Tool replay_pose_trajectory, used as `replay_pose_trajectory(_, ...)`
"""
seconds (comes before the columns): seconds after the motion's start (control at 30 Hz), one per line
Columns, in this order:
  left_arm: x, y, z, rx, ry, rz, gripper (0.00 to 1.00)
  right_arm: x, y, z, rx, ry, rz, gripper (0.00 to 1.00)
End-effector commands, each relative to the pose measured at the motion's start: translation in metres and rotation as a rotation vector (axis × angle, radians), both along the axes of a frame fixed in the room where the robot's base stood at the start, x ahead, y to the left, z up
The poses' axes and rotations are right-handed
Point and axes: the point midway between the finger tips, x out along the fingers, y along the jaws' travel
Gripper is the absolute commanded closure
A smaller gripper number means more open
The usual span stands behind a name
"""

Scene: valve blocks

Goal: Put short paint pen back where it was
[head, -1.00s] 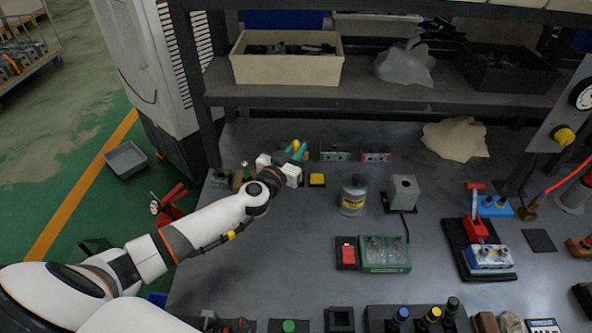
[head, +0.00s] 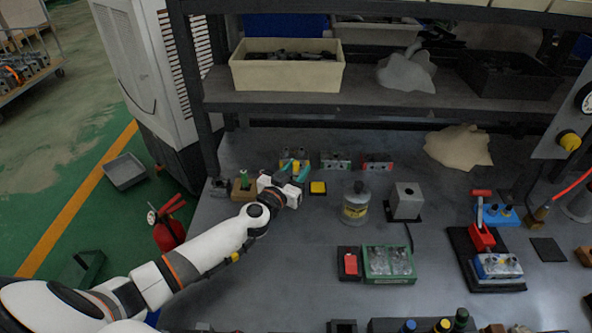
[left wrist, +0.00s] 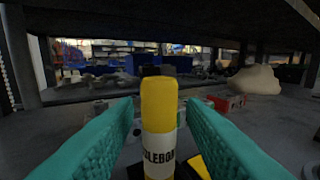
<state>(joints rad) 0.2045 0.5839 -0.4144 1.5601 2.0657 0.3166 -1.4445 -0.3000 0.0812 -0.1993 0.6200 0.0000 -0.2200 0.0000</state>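In the left wrist view a yellow paint pen (left wrist: 160,120) with a white label band stands upright between the teal fingers of my left gripper (left wrist: 160,112). Narrow gaps show on both sides of the pen, so the fingers look open around it. The pen's lower end is hidden. In the head view the left gripper (head: 293,168) is low over the back left of the bench, and the pen is too small to make out clearly. A green-topped pen (head: 244,178) stands in a wooden block (head: 243,192) left of the gripper. My right gripper is not in view.
A yellow button box (head: 318,188) is just right of the gripper. Metal blocks (head: 335,160) with green and red ends (head: 377,162) stand behind. A labelled jar (head: 355,203) is further right. The shelf (head: 370,101) overhangs the back. Bare bench lies in front of the gripper.

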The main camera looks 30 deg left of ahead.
Motion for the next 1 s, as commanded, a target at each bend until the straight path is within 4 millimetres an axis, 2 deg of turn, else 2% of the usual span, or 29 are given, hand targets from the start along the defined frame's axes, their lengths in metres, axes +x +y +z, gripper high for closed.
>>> replay_pose_trajectory(0.27,-0.001,0.0,0.005,0.001,0.0,0.0,0.63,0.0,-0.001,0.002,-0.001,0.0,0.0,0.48)
replay_pose_trajectory(0.37,-0.016,0.001,0.003,0.003,0.003,0.0,0.63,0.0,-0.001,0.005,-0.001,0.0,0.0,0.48)
replay_pose_trajectory(0.7,-0.088,0.002,0.003,0.003,0.003,-0.001,0.63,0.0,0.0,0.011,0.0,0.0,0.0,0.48)
replay_pose_trajectory(0.83,-0.107,0.003,0.002,0.002,0.003,0.0,0.63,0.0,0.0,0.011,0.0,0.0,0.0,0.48)
replay_pose_trajectory(1.0,-0.119,0.003,0.003,0.001,0.001,0.0,0.63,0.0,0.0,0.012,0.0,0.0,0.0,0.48)
